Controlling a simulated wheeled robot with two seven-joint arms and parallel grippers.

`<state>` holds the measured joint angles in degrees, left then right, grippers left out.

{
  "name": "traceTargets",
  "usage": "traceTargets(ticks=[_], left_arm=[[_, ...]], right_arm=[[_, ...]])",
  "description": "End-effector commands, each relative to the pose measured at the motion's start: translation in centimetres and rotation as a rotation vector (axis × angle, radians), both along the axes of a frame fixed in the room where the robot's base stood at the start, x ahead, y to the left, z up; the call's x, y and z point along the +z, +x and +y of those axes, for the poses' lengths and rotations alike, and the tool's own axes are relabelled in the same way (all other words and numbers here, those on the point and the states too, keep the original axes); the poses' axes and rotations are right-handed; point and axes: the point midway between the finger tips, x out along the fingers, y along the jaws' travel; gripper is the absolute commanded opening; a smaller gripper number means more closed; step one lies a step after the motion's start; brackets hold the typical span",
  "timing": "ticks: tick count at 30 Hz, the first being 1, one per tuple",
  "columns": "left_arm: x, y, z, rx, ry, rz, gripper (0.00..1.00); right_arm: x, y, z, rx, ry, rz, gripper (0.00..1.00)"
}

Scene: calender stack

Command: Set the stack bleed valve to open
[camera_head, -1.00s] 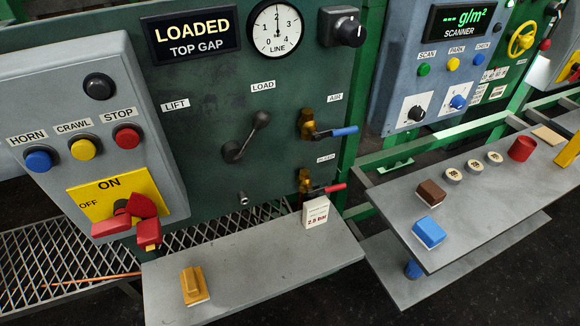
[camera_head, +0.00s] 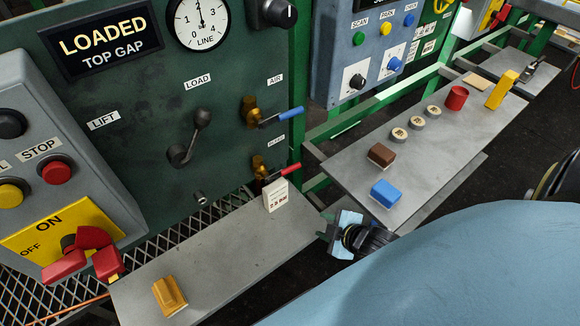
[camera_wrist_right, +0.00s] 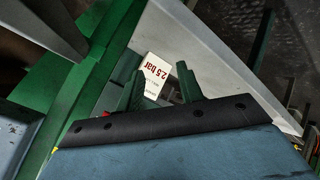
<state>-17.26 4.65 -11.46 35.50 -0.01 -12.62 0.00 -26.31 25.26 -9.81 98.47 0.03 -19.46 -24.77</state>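The bleed valve is a brass body (camera_head: 261,168) low on the green panel, with a red lever handle (camera_head: 283,172) pointing right and slightly up. Its small label (camera_head: 275,140) is above it. My right gripper (camera_head: 328,228) is right of and below the red handle, beyond the shelf's right end, apart from the valve. In the right wrist view its two green fingers (camera_wrist_right: 160,88) are spread with nothing held between them. A small red bit (camera_wrist_right: 107,114) shows beside the left finger; I cannot tell whether it is the handle. My left gripper is not in view.
A white "2.5 bar" card (camera_head: 276,196) stands on the grey shelf (camera_head: 225,238) just below the red handle; it also shows beyond the fingers (camera_wrist_right: 154,76). A blue-handled air valve (camera_head: 284,115) is above. A blue block (camera_head: 385,193) sits on the right-hand bench (camera_head: 345,178).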

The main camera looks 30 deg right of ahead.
Motion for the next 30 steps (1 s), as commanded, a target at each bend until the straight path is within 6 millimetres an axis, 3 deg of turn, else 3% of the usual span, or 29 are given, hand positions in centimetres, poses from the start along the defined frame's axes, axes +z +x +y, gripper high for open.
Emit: traceTargets(ticks=[1,3,9,21,26,30], left_arm=[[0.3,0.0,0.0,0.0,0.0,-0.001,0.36],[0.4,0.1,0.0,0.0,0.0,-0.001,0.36],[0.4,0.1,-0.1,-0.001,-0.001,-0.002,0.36],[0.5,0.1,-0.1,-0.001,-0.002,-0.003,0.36],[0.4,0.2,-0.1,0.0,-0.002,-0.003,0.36],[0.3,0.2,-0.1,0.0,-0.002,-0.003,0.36]], right_arm=[[2.8,1.2,-0.1,0.076,-0.044,-0.078,0.37],[5.0,2.2,-0.3,0.171,-0.101,-0.17,0.37],[7.8,3.5,-1.5,0.364,-0.226,-0.363,0.37],[11.1,3.8,-4.5,0.627,-0.413,-0.646,0.37],[11.2,4.3,-4.4,0.645,-0.424,-0.672,0.37],[11.0,5.9,-3.6,0.644,-0.424,-0.673,0.37]])
